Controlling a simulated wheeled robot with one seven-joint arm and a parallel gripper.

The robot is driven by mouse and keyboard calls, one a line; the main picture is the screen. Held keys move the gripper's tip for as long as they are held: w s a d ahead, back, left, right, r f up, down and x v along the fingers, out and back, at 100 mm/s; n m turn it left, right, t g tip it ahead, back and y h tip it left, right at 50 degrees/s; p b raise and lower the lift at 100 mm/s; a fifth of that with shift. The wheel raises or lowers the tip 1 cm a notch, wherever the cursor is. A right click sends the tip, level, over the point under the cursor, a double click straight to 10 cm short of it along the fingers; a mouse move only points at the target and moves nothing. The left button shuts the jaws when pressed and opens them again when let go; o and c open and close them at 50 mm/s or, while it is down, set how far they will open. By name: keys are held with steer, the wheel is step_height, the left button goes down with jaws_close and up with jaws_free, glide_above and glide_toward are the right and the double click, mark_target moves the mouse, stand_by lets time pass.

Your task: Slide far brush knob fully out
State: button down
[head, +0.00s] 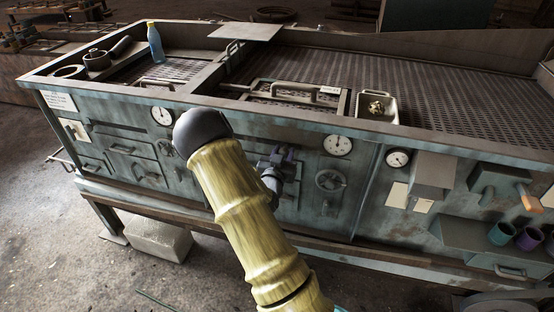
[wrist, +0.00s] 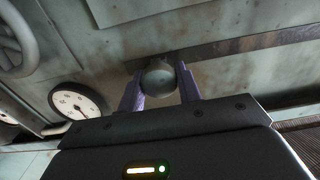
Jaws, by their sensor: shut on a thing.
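The knob (wrist: 158,78) is a round, dull grey ball in the wrist view, at a long dark slot (wrist: 235,47) in the worn grey-green panel. My gripper (wrist: 160,88) has its two purple fingers on either side of the knob and is shut on it. In the head view my gripper (head: 284,156) is at the front panel of the long bench, between the left and middle gauges. My yellow arm covers part of the panel there, and the knob cannot be made out in that view.
A handwheel (head: 330,180) and a white gauge (head: 337,146) are just right of my gripper. They also show in the wrist view as the handwheel (wrist: 18,42) and the gauge (wrist: 77,104). A grey box (head: 433,175) juts from the panel farther right. A blue bottle (head: 155,43) stands on top.

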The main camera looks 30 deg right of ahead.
steer(key=shift+s+d+f, duration=0.1)
steer(key=shift+s+d, duration=0.65)
steer(key=shift+s, duration=0.1)
steer(key=c, duration=1)
jaws_free()
steer(key=shift+s+d, duration=0.1)
steer(key=shift+a+b, duration=0.2)
steer(key=shift+b, duration=0.1)
steer(key=p+v, duration=0.8)
steer(key=v, duration=0.9)
